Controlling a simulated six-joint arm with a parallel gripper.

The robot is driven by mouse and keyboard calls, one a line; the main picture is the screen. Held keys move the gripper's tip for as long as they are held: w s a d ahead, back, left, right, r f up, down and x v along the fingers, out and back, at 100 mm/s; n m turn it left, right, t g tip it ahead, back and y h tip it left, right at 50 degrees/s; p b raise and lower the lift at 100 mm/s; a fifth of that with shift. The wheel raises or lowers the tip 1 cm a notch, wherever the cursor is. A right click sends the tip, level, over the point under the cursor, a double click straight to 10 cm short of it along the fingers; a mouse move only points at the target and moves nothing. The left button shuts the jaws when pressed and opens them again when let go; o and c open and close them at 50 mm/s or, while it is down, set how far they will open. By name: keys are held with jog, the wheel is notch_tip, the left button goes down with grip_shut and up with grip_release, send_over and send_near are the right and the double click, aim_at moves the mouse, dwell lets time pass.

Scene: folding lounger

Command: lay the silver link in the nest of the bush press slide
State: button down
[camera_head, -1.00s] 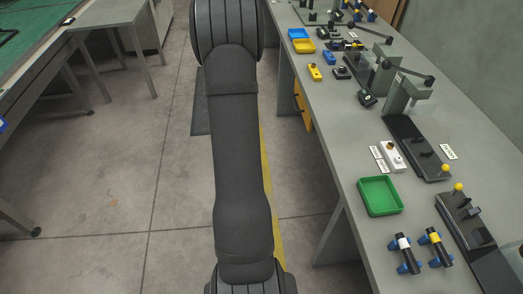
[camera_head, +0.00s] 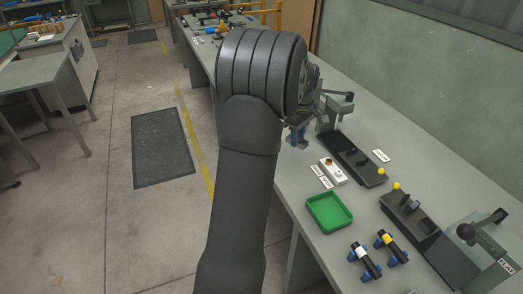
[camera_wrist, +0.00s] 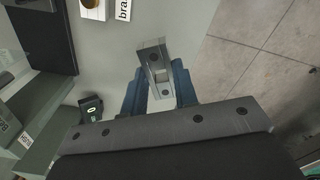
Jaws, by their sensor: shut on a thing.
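My gripper (camera_wrist: 160,88) has blue fingers and is shut on the silver link (camera_wrist: 155,62), a short block with dark holes, held above the bench's edge. In the head view my gripper (camera_head: 297,134) is partly behind my arm, left of a grey-green press (camera_head: 333,112), and the link cannot be made out. That press has a dark slide (camera_head: 353,158) with a yellow knob; the slide also shows in the wrist view (camera_wrist: 45,40). A nearer press (camera_head: 478,236) has another dark slide (camera_head: 412,213).
A white block (camera_head: 333,171) with labels beside it sits left of the farther slide. A green tray (camera_head: 330,212) and two dark cylinders on blue rests (camera_head: 365,260) lie nearer. A black box (camera_wrist: 90,108) stands by the press in the wrist view. Open floor lies left.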

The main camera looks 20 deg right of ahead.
jog(key=s+d+m, duration=0.2)
jog(key=d+m, duration=0.1)
jog(key=d, duration=0.9)
jog(key=m, duration=0.2)
send_over(357, 158)
jog(key=shift+f, duration=0.3)
jog(key=shift+s+a, duration=0.1)
jog(key=shift+f, duration=2.95)
jog(key=shift+f, duration=0.4)
jog(key=shift+f, duration=0.2)
jog(key=shift+f, duration=0.45)
